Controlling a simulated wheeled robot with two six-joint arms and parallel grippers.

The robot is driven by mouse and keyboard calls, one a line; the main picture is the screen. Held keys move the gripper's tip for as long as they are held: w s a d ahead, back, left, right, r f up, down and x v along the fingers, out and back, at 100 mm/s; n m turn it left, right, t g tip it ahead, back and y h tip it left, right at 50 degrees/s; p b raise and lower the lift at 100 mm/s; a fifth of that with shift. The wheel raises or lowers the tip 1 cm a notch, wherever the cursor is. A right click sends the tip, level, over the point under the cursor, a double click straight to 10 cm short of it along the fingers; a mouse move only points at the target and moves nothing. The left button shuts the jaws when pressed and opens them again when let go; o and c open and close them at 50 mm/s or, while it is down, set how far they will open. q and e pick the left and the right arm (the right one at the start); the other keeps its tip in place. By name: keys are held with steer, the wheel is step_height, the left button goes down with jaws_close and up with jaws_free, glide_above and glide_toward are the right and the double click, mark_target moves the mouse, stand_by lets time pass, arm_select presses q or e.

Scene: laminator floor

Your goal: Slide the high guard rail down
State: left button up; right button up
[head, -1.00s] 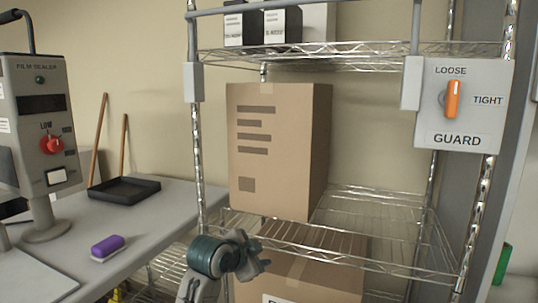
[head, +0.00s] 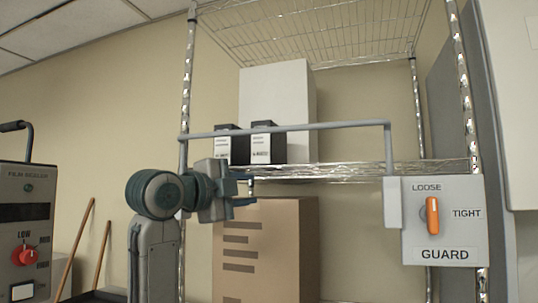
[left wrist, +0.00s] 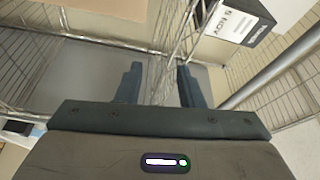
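The guard rail (head: 290,128) is a grey bar across the rack front, in front of the boxes on the upper shelf. Its right end bends down to a grey bracket (head: 392,202) beside the GUARD panel (head: 415,240). The panel's orange knob (head: 432,215) stands vertical, in line with LOOSE. My left gripper (head: 247,189) is open and empty, below the rail's left part in the head view. In the left wrist view its two fingers (left wrist: 158,80) are apart, and the rail (left wrist: 275,72) slants past on the right. My right gripper is not in view.
The wire shelf (head: 350,170) holds two small black-and-white boxes (head: 262,147) and a tall white box (head: 275,85). A brown carton (head: 290,240) stands below it, behind my left gripper. The film sealer (head: 25,215) is at far left.

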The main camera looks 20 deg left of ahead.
mark_target(267, 131)
arm_select(q)
steer(key=s+r+m+t+h, duration=0.1)
steer(key=s+r+m+h, duration=0.15)
steer(key=s+r, duration=0.6)
steer(key=shift+m+y, duration=0.35)
steer(key=p+x, duration=0.1)
steer(key=x, duration=0.3)
steer(key=r+p+x, duration=0.1)
steer(key=p+x, duration=0.1)
steer(key=x, duration=0.2)
steer(key=r+p+x, duration=0.1)
steer(key=x, duration=0.3)
steer(key=shift+a, duration=0.3)
steer(key=shift+w+d+f+p, duration=0.1)
steer(key=shift+w+p, duration=0.25)
steer(key=shift+w, duration=0.1)
jaws_close()
